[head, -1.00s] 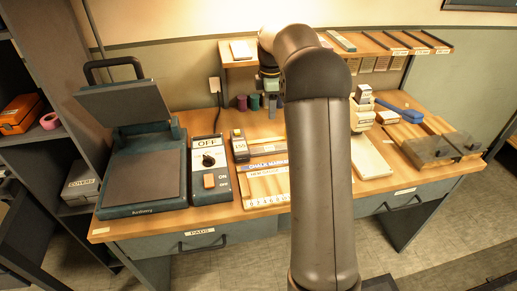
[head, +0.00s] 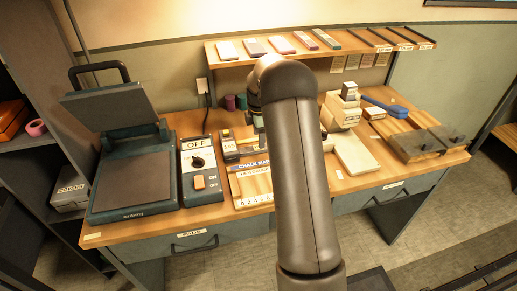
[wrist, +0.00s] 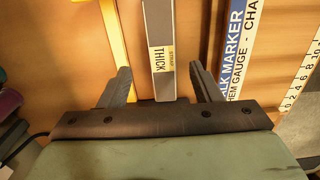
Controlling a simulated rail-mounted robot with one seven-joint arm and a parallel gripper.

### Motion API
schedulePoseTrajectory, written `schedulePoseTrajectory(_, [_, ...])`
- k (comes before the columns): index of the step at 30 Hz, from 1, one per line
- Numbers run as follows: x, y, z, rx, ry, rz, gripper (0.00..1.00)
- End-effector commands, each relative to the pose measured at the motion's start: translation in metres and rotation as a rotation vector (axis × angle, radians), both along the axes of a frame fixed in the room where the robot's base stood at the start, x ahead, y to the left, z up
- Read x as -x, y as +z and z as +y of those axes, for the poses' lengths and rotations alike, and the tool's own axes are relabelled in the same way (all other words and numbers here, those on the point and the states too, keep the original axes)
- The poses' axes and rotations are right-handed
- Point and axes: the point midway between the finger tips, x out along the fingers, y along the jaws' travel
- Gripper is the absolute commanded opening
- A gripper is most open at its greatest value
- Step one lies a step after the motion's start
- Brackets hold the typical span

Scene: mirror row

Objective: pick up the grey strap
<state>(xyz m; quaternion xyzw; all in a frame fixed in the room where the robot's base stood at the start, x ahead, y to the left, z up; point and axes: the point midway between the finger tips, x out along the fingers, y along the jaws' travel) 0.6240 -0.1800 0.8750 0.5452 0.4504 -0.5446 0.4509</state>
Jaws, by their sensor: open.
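The grey strap (wrist: 159,22) shows in the wrist view as a long flat grey strip with a cream label reading "THICK". It lies on the wooden bench top, running away from my gripper. My gripper (wrist: 160,70) is open, with one dark finger on each side of the strap's near end. There is a clear gap between each finger and the strap in the picture; I cannot tell the height left between them. In the head view my arm hides the strap and most of my gripper.
A yellow strip (wrist: 115,45) lies left of the strap, and a blue-and-white chalk marker gauge (wrist: 240,40) lies right. In the head view, a heat press (head: 135,180) and a switch box (head: 200,168) stand left; a raised shelf (head: 350,48) runs behind.

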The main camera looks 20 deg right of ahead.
Motion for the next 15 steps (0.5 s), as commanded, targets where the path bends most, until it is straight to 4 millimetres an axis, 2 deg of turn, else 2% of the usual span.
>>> schedulePoseTrajectory(7, [0.004,-0.035,-0.003,-0.001,0.001,0.003,0.58])
schedulePoseTrajectory(15, [0.004,-0.042,-0.003,0.000,0.000,0.000,0.58])
